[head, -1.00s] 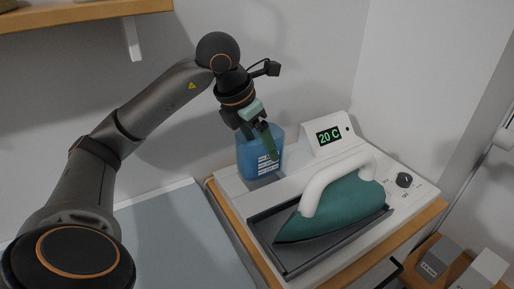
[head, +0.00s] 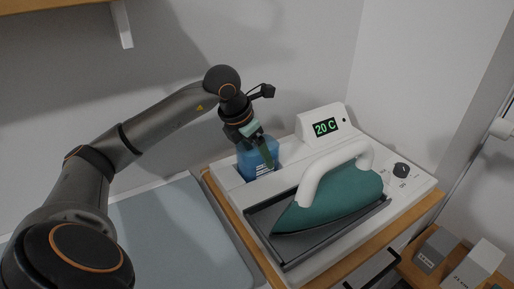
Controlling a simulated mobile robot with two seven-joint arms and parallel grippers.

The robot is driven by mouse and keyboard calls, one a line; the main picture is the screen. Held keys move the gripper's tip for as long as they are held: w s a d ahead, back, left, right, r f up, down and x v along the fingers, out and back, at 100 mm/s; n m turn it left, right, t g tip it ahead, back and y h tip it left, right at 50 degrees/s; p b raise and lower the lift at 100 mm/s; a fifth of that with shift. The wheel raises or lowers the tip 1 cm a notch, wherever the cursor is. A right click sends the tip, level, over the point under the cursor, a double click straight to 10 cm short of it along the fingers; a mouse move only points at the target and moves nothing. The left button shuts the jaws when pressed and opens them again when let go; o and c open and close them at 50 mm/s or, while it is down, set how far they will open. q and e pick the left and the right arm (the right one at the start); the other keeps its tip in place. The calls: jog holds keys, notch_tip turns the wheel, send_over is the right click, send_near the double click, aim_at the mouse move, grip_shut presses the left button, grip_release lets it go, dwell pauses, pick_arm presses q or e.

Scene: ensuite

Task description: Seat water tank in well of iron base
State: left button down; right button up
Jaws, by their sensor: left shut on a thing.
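The blue translucent water tank (head: 250,166) stands upright at the back left of the white iron base (head: 228,184), with its lower part sunk below the top surface. How deep it sits in the well I cannot tell, and the well is hidden by the tank. My left gripper (head: 263,148) is shut on the tank from above, with a green finger down its front right side. The teal iron (head: 335,200) with a white handle rests on the dark tray at the front of the base. My right gripper is not in view.
The base's display (head: 325,128) reads 20 C, and a black knob (head: 401,170) is at right. A grey-blue board (head: 180,235) lies left of the base. Grey and white boxes (head: 436,250) stand at lower right. A wooden shelf (head: 50,14) hangs at upper left. Walls close the back.

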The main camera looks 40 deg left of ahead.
pick_arm(q)
jog(key=shift+f, duration=0.15)
grip_release()
jog(key=shift+s+r, duration=0.1)
jog(key=shift+r, duration=0.45)
jog(key=p+v, duration=0.1)
jog(key=v, duration=1)
jog(key=shift+r, duration=0.15)
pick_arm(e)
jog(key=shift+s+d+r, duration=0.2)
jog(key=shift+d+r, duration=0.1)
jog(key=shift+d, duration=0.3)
pick_arm(q)
jog(key=shift+s, duration=0.15)
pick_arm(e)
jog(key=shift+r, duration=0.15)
